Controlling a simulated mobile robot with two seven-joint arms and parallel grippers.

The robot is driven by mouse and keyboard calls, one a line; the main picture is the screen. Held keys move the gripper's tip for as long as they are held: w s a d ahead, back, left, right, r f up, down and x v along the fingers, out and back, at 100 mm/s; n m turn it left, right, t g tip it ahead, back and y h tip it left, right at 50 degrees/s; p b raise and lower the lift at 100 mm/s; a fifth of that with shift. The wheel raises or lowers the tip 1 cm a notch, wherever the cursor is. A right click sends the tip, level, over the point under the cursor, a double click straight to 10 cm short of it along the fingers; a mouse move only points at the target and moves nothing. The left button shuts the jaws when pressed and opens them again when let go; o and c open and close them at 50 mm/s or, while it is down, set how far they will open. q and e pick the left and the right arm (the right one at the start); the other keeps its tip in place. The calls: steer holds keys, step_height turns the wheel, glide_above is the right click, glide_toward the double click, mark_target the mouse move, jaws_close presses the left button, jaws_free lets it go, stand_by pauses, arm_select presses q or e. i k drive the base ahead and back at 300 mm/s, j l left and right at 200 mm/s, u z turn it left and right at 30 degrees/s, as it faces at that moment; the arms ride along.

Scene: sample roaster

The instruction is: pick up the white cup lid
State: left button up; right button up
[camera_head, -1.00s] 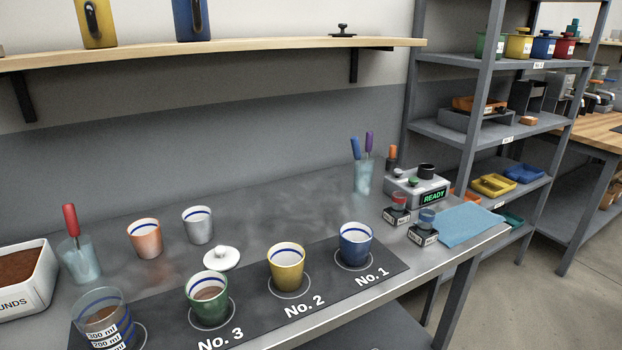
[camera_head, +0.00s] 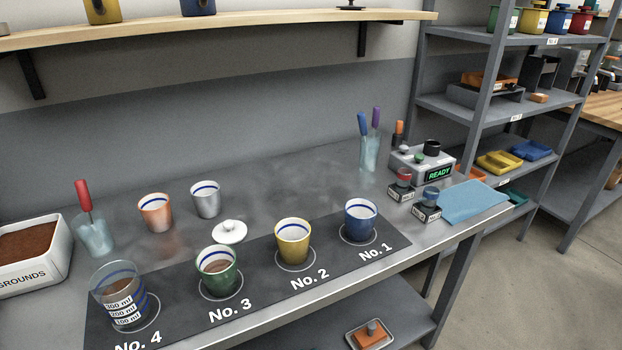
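The white cup lid (camera_head: 229,232) lies on the grey metal bench (camera_head: 300,190), knob upward. It is just behind the black numbered mat (camera_head: 262,272), between the green cup (camera_head: 218,281) and the yellow cup (camera_head: 293,250). The green cup holds something brown and stands at No. 3; the yellow cup stands at No. 2. Neither of my grippers shows in the head view.
An orange cup (camera_head: 156,219) and a grey cup (camera_head: 206,204) stand behind the lid. A blue cup (camera_head: 360,226) stands at No. 1, a measuring beaker (camera_head: 127,304) at No. 4. A grounds bin (camera_head: 62,250) is at left. The shelf (camera_head: 200,33) overhangs behind.

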mark_target(229, 231)
steer(key=u, duration=1.25)
steer(key=l+u, duration=0.3)
steer(key=l, duration=0.2)
steer(key=k+l+u, duration=0.25)
steer(key=l, duration=0.2)
steer(key=i+l, duration=0.05)
